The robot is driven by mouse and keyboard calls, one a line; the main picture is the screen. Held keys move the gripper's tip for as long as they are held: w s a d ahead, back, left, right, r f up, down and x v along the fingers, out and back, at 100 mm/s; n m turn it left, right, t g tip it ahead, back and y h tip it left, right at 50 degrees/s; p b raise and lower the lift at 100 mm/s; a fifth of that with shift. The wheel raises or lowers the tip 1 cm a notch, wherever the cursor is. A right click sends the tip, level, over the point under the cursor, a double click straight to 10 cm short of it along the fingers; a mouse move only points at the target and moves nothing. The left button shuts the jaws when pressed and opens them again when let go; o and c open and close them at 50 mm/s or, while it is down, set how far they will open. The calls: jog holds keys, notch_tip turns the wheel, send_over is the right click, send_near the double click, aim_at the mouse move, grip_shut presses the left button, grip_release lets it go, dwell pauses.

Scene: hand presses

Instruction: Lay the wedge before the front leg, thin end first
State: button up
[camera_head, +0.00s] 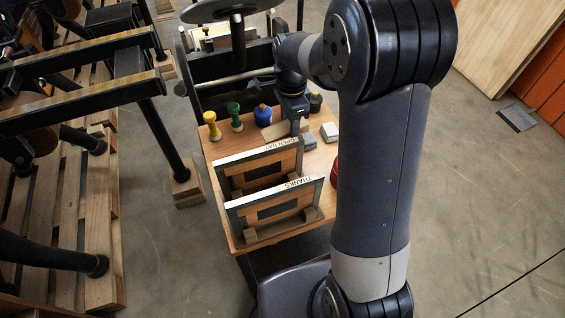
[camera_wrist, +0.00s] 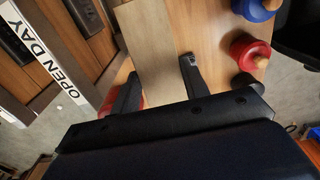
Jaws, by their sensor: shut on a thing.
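My gripper (camera_wrist: 160,68) is shut on a flat, pale wooden piece, which I take as the wedge (camera_wrist: 150,35), in the wrist view. The wedge extends away from the fingers; which end is thin, and whether it touches the table, I cannot tell. A black leg (camera_head: 170,140) of the press stand at left comes down on a wooden block (camera_head: 187,190) on the floor. Which leg is the front one is unclear.
A pallet (camera_head: 75,200) lies at left. The OPEN DAY frame (camera_wrist: 65,85) is close to my gripper.

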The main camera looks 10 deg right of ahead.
jog(key=shift+f+b, duration=0.45)
jog(key=shift+f, duration=5.6)
jog(key=o, duration=0.7)
jog(key=shift+r, duration=0.1)
